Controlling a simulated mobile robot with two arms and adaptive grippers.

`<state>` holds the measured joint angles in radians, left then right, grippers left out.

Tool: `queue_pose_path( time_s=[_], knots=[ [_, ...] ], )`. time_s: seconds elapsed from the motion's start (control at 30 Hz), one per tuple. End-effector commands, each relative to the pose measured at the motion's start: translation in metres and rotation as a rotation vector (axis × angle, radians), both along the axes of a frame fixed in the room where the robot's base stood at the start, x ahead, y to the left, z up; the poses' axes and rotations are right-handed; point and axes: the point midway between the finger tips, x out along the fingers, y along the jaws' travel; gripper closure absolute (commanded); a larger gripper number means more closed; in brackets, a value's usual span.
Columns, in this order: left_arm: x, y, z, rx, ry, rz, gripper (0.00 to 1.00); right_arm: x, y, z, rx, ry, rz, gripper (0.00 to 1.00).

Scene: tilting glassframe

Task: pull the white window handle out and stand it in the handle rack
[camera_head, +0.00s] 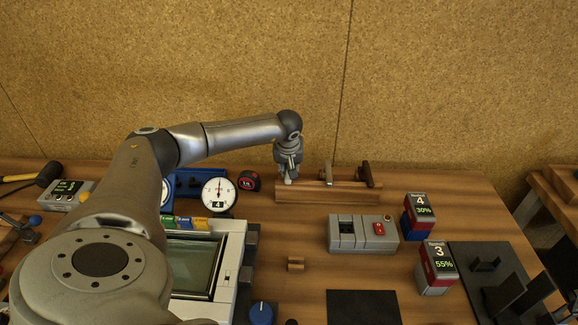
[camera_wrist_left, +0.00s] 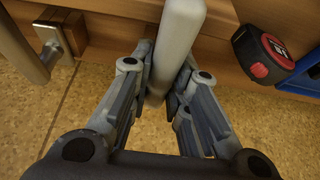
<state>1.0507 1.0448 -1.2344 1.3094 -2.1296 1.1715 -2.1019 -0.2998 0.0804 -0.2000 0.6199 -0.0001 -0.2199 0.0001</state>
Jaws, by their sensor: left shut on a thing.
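The white window handle (camera_wrist_left: 183,28) runs up from between my left gripper's fingers (camera_wrist_left: 165,80) in the left wrist view, and its far end leaves the top edge. In the head view my left gripper (camera_head: 289,166) points down at the left end of a long wooden block (camera_head: 325,197) near the back wall. A pale tip of the handle (camera_head: 288,181) shows below the fingers. The left gripper is shut on the handle. Whether the handle is seated in the block or free of it I cannot tell. My right gripper is not in view.
Two other handles (camera_head: 328,174) (camera_head: 364,172) stand on the wooden block. A red tape measure (camera_head: 249,181) and a dial gauge (camera_head: 218,193) are to its left. A grey switch box (camera_head: 362,234) and labelled boxes (camera_head: 419,212) stand in front and right. A black mat (camera_head: 363,307) lies in front.

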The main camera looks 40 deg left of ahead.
Motion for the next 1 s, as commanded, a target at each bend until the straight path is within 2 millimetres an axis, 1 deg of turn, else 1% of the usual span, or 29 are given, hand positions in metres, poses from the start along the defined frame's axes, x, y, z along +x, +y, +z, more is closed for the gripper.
queue_pose_path(
  time_s=[0.2, 0.23, 0.4, 0.77, 0.87, 0.97, 1.0],
  knots=[
    [0.000, 0.000, -0.006, 0.000, -0.001, 0.000, 1.00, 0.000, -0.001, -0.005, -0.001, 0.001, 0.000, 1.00],
    [0.001, 0.000, -0.005, 0.000, -0.002, 0.001, 0.80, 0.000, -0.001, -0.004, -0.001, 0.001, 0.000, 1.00],
    [0.000, 0.000, -0.005, 0.000, -0.001, 0.000, 0.59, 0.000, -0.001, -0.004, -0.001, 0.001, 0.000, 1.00],
    [-0.001, -0.001, -0.003, -0.001, 0.001, 0.000, 0.58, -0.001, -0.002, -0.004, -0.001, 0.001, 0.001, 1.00],
    [-0.003, -0.003, 0.005, -0.001, -0.001, -0.001, 0.58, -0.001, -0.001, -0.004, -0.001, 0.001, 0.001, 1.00],
    [-0.007, -0.006, 0.018, 0.000, -0.002, -0.002, 0.58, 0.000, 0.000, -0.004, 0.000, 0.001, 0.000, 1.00],
    [-0.009, -0.008, 0.026, -0.001, -0.003, -0.002, 0.58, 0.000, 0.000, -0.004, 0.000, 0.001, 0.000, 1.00]
  ],
)
